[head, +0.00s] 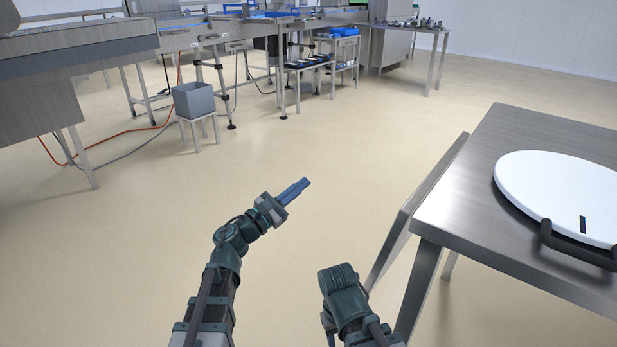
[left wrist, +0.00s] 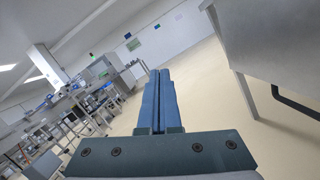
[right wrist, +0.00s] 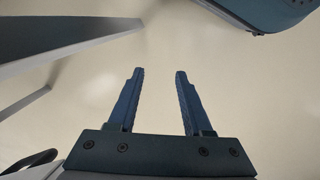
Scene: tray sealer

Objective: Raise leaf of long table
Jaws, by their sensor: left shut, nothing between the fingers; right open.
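The long table (head: 470,215) stands at the right of the head view, with a brushed steel top. Its leaf (head: 425,190) is a narrow steel panel hanging steeply down along the table's left side. My left gripper (head: 304,183) is shut and empty, held over open floor to the left of the leaf and apart from it. Its fingers also show pressed together in the left wrist view (left wrist: 157,72). My right gripper is open and empty in the right wrist view (right wrist: 159,73), pointing at bare floor. In the head view its fingers are hidden beneath the hand.
A round white lid-like disc (head: 560,195) with a dark handle (head: 580,248) lies on the table. A grey bin (head: 194,100) sits on a small stool at the back left. A machine line (head: 230,35) runs along the back. The floor between is clear.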

